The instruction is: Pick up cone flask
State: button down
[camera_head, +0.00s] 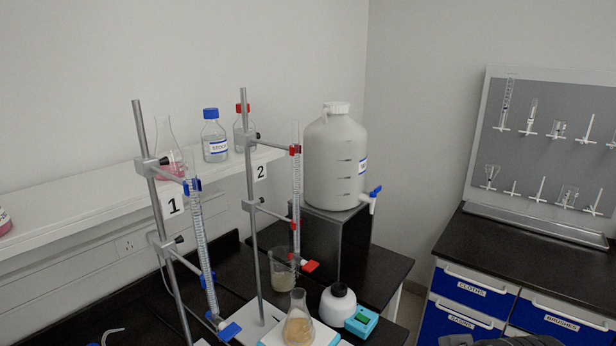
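A cone flask (298,328) with pale orange liquid stands upright on a white plate at the bottom centre, below the red-tapped burette. A second cone flask (167,150) with pink liquid stands on the white shelf behind stand 1. The stand's rod and clamp partly cover it. My gripper cannot be made out. Only dark grey shapes show at the bottom right edge, and I cannot tell what they are.
Burette stand 1 (144,138) and burette stand 2 (245,118) rise left of the near flask. A beaker (282,272), a white round bottle (338,304) and a teal device (361,321) are close by. A large white carboy (335,160) stands behind on a black box.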

aim_at(298, 330)
jog(key=i+l+u, duration=0.25)
jog(key=u, duration=0.2)
jog(key=i+l+u, duration=0.15)
jog(key=l+u, duration=0.3)
jog(key=i+l+u, duration=0.15)
jog(key=l+u, duration=1.2)
jog(key=i+j, duration=0.05)
